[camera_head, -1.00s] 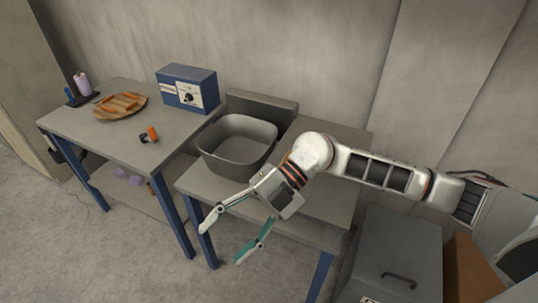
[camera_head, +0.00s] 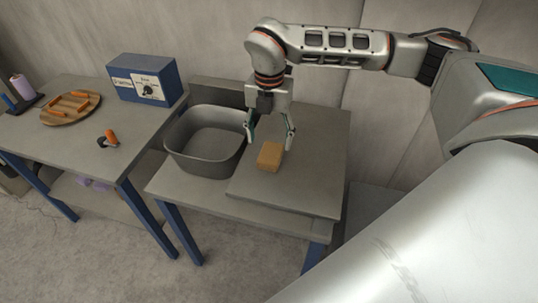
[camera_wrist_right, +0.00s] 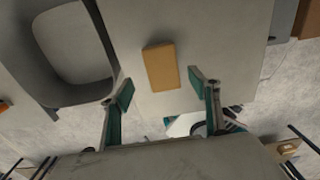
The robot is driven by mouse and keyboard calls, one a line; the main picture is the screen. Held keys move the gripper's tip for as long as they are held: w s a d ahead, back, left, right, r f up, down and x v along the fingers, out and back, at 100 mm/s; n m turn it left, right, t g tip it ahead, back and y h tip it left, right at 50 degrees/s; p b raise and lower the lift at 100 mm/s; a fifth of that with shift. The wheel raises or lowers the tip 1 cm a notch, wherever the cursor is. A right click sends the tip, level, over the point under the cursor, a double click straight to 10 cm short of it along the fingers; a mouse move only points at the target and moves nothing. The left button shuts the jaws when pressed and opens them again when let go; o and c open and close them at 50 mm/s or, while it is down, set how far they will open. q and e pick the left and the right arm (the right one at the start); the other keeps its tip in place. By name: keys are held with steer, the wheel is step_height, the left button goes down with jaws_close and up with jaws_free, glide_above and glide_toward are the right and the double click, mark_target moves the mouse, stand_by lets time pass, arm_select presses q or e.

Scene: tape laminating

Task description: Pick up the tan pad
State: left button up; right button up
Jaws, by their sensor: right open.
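The tan pad (camera_head: 270,156) is a small block lying on the grey board on the right-hand table. It also shows in the right wrist view (camera_wrist_right: 161,67), just beyond and between the fingertips. My right gripper (camera_head: 269,140) points down from above, with its fingers spread and nothing between them. The tips are close to the pad, with the right one near its far edge. In the right wrist view the open gripper (camera_wrist_right: 164,86) has one finger on each side of the pad's line. My left gripper is not in view.
A grey bin (camera_head: 206,142) stands close to the left of the pad. Behind is a low grey ledge (camera_head: 215,92) and the wall. The left table holds a blue box (camera_head: 146,84), a wooden plate (camera_head: 71,107) and an orange-handled tool (camera_head: 109,138). The board around the pad is clear.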

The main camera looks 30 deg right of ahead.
mark_target(270, 154)
steer(key=f, duration=0.2)
steer(key=s+f, duration=0.1)
steer(key=f, duration=0.1)
steer(key=shift+a+f, duration=0.1)
steer(key=shift+f, duration=0.15)
steer(key=shift+w+f, duration=0.15)
steer(key=shift+f, duration=0.1)
steer(key=shift+c, duration=0.3)
steer(key=c, duration=1.1)
steer(key=shift+o, duration=0.2)
steer(key=shift+r, duration=0.1)
step_height(270, 154, up, 20)
steer(key=p, duration=0.1)
